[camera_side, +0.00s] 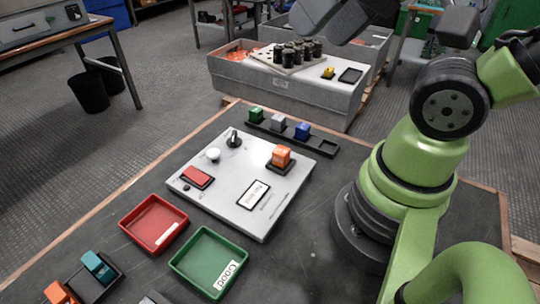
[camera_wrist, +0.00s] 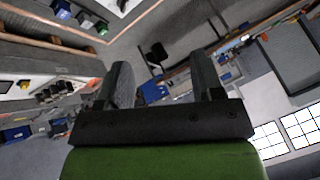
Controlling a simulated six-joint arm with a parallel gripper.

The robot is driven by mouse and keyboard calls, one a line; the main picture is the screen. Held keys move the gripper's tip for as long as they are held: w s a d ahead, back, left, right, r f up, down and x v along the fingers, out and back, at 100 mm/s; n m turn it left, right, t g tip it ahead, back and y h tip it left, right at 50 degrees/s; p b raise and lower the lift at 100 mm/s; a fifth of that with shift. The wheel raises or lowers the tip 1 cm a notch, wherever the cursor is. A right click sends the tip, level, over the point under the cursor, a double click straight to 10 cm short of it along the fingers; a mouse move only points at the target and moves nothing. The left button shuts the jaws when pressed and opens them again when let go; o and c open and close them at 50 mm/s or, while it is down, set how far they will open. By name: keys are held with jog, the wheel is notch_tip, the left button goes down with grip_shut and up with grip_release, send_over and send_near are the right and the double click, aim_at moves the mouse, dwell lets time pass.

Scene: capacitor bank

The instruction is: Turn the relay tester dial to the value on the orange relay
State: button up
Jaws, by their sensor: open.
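The relay tester (camera_side: 225,205) is a light grey panel on the dark table in the side view. An orange relay (camera_side: 281,155) sits in a black socket near its right corner; its value is too small to read. At the far corner stands a dark knob (camera_side: 234,138), with a white round knob (camera_side: 213,154) nearby; I cannot tell for sure which is the dial, or its setting. My gripper (camera_wrist: 162,80) is open and empty in the wrist view, its fingers wide apart. In the side view it is high above the table, partly cut off by the top edge.
A red tray (camera_side: 154,243) and a green tray (camera_side: 190,266) lie in front of the tester. A rack (camera_side: 325,147) with green, grey and blue relays stands behind it. Another black holder with teal and orange relays is at lower left. A grey crate (camera_side: 225,76) stands beyond.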

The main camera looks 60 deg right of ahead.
dwell(0.7)
jog(key=c, duration=0.3)
jog(key=shift+w, duration=0.35)
jog(key=shift+c, duration=0.6)
jog(key=m+g+h, duration=0.2)
jog(key=m+g, duration=0.5)
jog(key=m, duration=0.1)
send_over(233, 135)
notch_tip(233, 135, down, 18)
notch_tip(233, 135, down, 11)
jog(key=shift+s+r, duration=0.1)
jog(key=shift+r, duration=0.1)
jog(key=shift+c, duration=0.2)
grip_shut()
